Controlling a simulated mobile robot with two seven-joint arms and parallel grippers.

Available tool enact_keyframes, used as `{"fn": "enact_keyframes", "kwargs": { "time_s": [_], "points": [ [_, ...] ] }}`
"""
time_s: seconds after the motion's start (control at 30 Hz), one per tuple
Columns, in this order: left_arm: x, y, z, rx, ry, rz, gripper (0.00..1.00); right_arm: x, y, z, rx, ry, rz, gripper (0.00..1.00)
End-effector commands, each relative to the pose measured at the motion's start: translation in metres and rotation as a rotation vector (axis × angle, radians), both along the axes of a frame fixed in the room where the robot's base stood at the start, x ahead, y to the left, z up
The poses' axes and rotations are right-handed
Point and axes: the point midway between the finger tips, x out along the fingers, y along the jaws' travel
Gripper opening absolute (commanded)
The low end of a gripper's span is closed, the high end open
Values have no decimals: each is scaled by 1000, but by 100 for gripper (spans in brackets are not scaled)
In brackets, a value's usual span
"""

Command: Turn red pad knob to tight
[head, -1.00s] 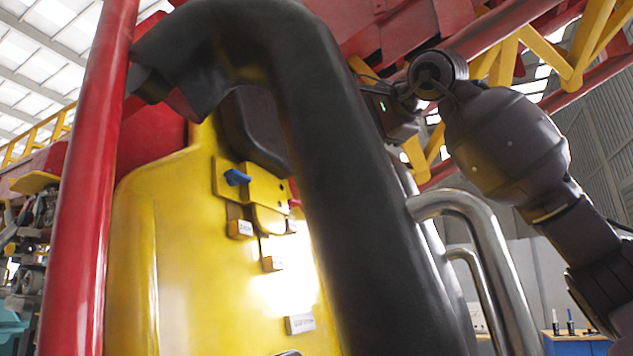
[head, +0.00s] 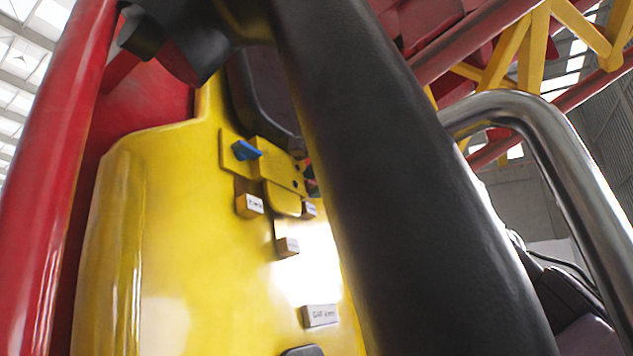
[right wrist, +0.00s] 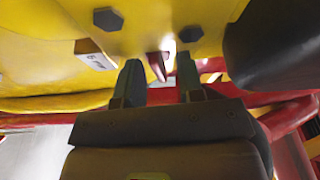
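The yellow seat back fills the middle of the head view, with a yellow block bearing a blue knob (head: 246,150). A small red piece that looks like the red pad knob (head: 308,165) shows at the block's right end, mostly hidden by the black restraint. In the right wrist view, a dull red tab, likely the same knob (right wrist: 154,66), hangs beyond and between the fingers of my right gripper (right wrist: 159,70). The fingers are apart, with a gap around the tab; contact cannot be told. The knob's setting is not readable. My left gripper is not in view.
The thick black restraint (head: 400,180) crosses in front of the seat back. A chrome bar (head: 545,140) curves at the right and a red post (head: 55,170) stands at the left. Small labelled blocks (head: 320,315) sit below the knobs. A dark pad (right wrist: 265,50) is at the right in the wrist view.

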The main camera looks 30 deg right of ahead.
Motion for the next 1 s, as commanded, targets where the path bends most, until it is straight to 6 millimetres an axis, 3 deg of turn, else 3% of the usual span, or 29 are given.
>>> {"fn": "enact_keyframes", "kwargs": {
  "time_s": [0.07,0.3,0.63,0.97,1.0],
  "points": [
    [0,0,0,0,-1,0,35,0,0,0,0,1,0,34],
    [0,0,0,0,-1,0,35,0,0,-1,0,2,0,0],
    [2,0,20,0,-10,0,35,0,1,2,88,55,-22,1],
    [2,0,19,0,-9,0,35,0,1,-1,102,63,-27,1],
    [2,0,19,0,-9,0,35,0,1,-1,102,63,-27,27]
  ]
}}
